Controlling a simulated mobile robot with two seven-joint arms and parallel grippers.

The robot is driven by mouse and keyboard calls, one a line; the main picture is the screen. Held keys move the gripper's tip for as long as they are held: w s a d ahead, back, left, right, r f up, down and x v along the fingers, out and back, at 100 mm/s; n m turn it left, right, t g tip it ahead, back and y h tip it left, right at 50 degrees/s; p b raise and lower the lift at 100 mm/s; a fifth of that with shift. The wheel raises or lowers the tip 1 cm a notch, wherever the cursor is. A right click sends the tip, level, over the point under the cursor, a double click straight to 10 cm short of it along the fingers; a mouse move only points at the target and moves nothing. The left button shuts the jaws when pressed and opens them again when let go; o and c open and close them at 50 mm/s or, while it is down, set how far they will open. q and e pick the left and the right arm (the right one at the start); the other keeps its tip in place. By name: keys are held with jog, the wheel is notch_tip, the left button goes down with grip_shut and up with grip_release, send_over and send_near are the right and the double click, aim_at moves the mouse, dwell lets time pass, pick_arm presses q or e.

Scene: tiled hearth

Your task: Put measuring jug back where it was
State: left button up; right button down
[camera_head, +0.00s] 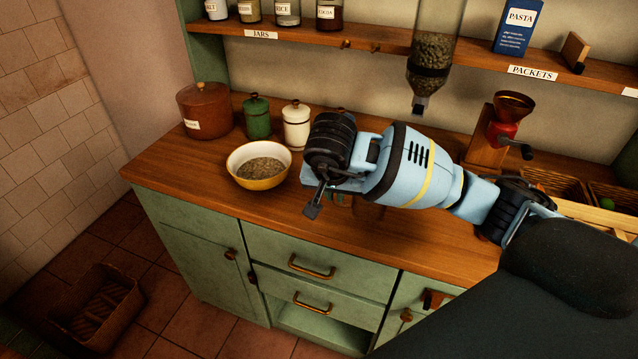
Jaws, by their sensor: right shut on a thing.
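My right gripper (314,197) reaches in from the right over the wooden worktop (400,237), just right of a yellow bowl with a white inside (240,170). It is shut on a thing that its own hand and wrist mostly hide. A small brownish patch shows just below the wrist, and I cannot tell whether it belongs to that thing. No measuring jug can be made out clearly in the head view. My left gripper is not in view.
A brown lidded crock (204,112), a green canister (257,117) and a white canister (296,126) stand behind the bowl. A glass dispenser (434,50) hangs above my arm. A red grinder (503,127) stands right. The front worktop strip is clear.

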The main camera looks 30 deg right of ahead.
jog(key=w+f, duration=0.1)
jog(key=w, duration=0.2)
jog(key=w+f, duration=0.1)
jog(key=w, duration=0.2)
jog(key=w+f, duration=0.1)
jog(key=w, duration=0.2)
jog(key=shift+d+f, duration=0.15)
jog(key=shift+f, duration=0.45)
jog(key=shift+f, duration=0.15)
jog(key=c, duration=1.5)
grip_release()
